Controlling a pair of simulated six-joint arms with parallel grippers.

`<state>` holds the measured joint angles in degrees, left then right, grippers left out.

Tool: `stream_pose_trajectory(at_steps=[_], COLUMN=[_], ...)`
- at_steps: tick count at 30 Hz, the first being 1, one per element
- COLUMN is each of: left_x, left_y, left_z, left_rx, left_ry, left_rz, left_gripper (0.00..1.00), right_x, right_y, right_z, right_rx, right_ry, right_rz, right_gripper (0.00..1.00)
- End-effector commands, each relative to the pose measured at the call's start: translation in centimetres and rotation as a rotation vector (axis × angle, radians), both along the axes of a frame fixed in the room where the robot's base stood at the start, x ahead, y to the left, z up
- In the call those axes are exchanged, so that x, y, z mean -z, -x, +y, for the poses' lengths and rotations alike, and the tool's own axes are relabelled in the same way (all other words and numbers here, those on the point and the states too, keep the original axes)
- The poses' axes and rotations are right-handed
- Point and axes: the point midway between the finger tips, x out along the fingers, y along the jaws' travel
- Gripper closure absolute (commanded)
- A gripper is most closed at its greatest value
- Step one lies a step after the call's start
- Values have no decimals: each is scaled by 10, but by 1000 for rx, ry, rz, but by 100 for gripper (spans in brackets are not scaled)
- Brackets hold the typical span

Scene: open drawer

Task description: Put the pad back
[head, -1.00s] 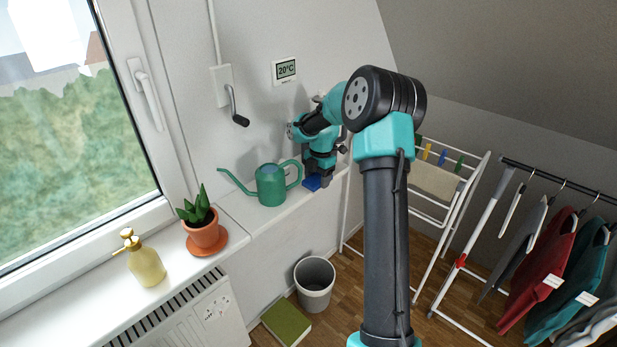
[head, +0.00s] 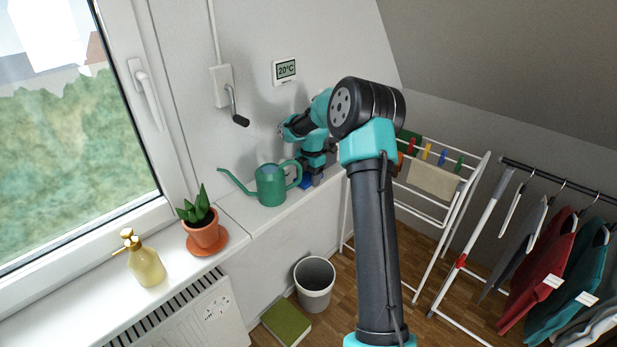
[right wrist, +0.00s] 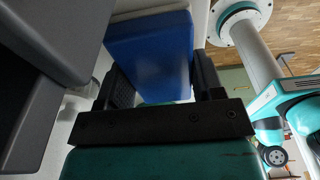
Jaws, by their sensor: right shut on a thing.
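The blue pad (head: 305,183) shows as a small patch at the right end of the white sill, just right of the watering can's handle. My right gripper (head: 313,180) points down there and partly hides it. In the right wrist view the blue block-like pad (right wrist: 152,48) sits between the two dark fingers of my right gripper (right wrist: 163,86), which is shut on it. Whether the pad touches the sill or is slightly above it, I cannot tell. My left gripper is not in view.
A green watering can (head: 270,185) stands close left of my right gripper. A potted plant (head: 203,235) and a yellow soap bottle (head: 146,265) are further left on the sill. A crank handle (head: 236,108) hangs on the wall. A drying rack (head: 455,215) stands right. A bin (head: 314,285) is below.

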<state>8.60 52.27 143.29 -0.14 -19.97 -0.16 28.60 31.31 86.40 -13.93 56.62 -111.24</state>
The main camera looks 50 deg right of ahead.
Motion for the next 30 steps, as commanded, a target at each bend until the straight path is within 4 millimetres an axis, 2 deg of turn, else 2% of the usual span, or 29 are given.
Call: stream_pose_trajectory(at_steps=[8, 9, 16, 25, 30], left_x=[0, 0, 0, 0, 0], left_y=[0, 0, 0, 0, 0], left_z=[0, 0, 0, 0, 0], left_rx=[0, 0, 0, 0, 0], left_ry=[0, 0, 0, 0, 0], left_rz=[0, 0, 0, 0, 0], left_gripper=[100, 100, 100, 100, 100], right_x=[2, 2, 2, 0, -12], right_y=[0, 0, 0, 0, 0], right_z=[0, 0, 0, 0, -1], right_rx=[0, 0, 0, -1, -1], right_ry=[0, 0, 0, 0, 1], right_rz=[0, 0, 0, -1, -2], right_gripper=[58, 35, 13, 13, 13])
